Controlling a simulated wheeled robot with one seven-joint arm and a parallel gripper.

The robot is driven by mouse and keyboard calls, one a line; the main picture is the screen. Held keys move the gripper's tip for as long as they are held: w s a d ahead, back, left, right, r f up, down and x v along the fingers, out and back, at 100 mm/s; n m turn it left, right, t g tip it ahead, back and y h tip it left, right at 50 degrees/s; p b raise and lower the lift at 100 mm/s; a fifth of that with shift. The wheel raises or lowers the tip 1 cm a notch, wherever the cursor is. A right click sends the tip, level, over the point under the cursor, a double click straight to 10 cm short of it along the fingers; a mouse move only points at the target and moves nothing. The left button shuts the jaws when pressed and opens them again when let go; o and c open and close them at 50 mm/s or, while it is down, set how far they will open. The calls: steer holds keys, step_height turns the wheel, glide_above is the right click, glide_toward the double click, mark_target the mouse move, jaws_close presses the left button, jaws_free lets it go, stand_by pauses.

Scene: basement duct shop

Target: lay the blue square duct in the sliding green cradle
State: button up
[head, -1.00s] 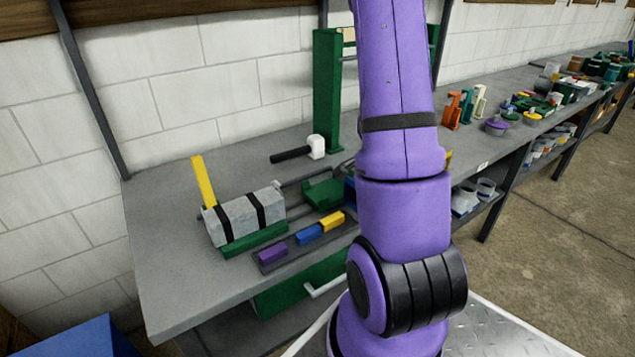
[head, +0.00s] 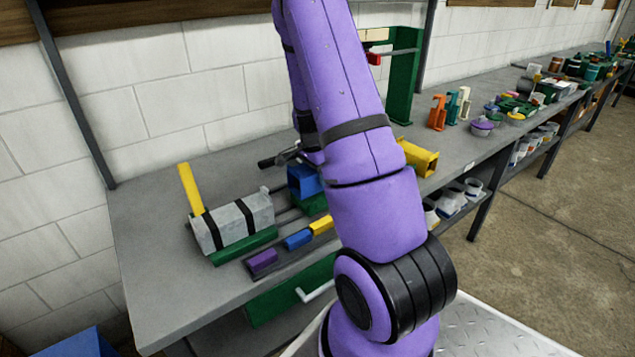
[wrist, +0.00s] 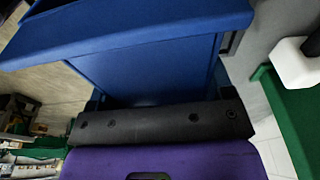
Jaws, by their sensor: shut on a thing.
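The blue square duct (head: 303,181) is a hollow box-shaped piece, at the sliding green cradle (head: 314,204). Its lower edge appears right above or on the cradle; I cannot tell whether it touches. In the wrist view the blue duct (wrist: 140,70) fills the upper middle, close in front of the black gripper body. My gripper (wrist: 155,88) is shut on the duct; its fingertips are mostly hidden by it. In the head view my purple arm covers the cradle's right part and most of the gripper.
Left of the cradle stands a grey strapped block (head: 232,224) with an upright yellow bar (head: 190,188). A tray (head: 285,255) with purple, blue and yellow pieces lies in front. A yellow square duct (head: 420,160) is to the right. A green stand (head: 403,75) rises behind.

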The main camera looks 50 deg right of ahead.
steer(key=shift+f, duration=1.7)
steer(key=shift+f, duration=0.15)
steer(key=o, duration=1.1)
steer(key=shift+c, duration=0.2)
